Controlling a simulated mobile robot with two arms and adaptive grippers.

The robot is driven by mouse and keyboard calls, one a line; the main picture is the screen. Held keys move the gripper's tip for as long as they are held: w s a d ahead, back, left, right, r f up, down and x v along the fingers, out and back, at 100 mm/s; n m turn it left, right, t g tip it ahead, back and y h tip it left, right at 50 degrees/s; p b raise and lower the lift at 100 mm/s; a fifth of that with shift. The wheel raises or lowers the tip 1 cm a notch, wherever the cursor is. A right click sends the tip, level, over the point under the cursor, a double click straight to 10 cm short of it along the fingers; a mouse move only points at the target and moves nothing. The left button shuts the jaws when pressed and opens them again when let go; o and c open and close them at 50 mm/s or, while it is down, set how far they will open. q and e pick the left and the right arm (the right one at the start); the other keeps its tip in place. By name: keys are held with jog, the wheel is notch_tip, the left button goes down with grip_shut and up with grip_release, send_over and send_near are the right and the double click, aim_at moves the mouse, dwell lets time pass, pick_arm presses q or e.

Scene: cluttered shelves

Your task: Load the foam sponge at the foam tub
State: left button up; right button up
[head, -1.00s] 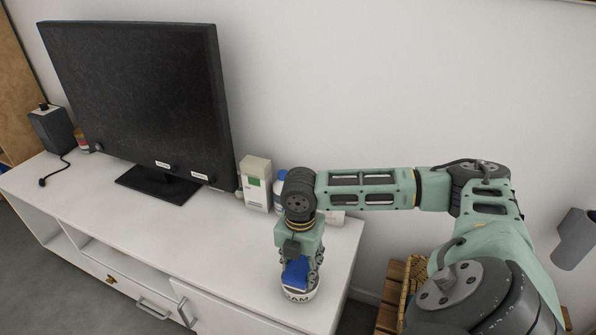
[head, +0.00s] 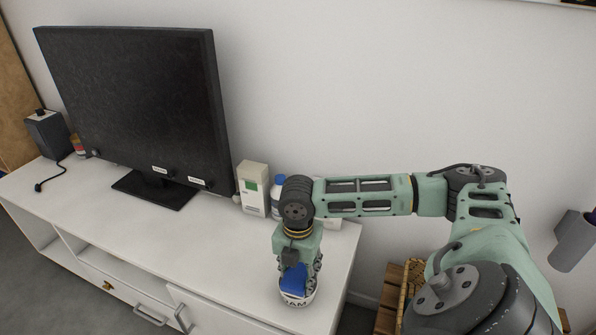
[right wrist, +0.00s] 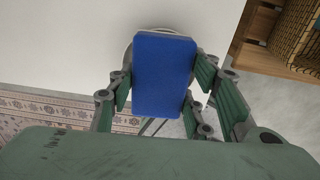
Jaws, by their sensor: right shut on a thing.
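The foam sponge is a blue block (head: 294,279). My right gripper (head: 300,277) is shut on it and points down. In the right wrist view the blue sponge (right wrist: 164,75) sits between the two green finger pads. The foam tub (head: 297,299) is a white round tub with dark lettering near the front right edge of the white cabinet. The sponge's lower end is at the tub's mouth; I cannot tell how deep it reaches. In the right wrist view the tub's rim (right wrist: 131,52) shows behind the sponge, mostly hidden. My left gripper is out of view.
A black monitor (head: 135,105) stands on the white cabinet top (head: 190,235). A white box (head: 253,188) and a blue-and-white bottle (head: 278,190) stand behind my right wrist. A dark speaker (head: 47,134) is at the far left. A wicker basket (right wrist: 300,35) is beside the cabinet.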

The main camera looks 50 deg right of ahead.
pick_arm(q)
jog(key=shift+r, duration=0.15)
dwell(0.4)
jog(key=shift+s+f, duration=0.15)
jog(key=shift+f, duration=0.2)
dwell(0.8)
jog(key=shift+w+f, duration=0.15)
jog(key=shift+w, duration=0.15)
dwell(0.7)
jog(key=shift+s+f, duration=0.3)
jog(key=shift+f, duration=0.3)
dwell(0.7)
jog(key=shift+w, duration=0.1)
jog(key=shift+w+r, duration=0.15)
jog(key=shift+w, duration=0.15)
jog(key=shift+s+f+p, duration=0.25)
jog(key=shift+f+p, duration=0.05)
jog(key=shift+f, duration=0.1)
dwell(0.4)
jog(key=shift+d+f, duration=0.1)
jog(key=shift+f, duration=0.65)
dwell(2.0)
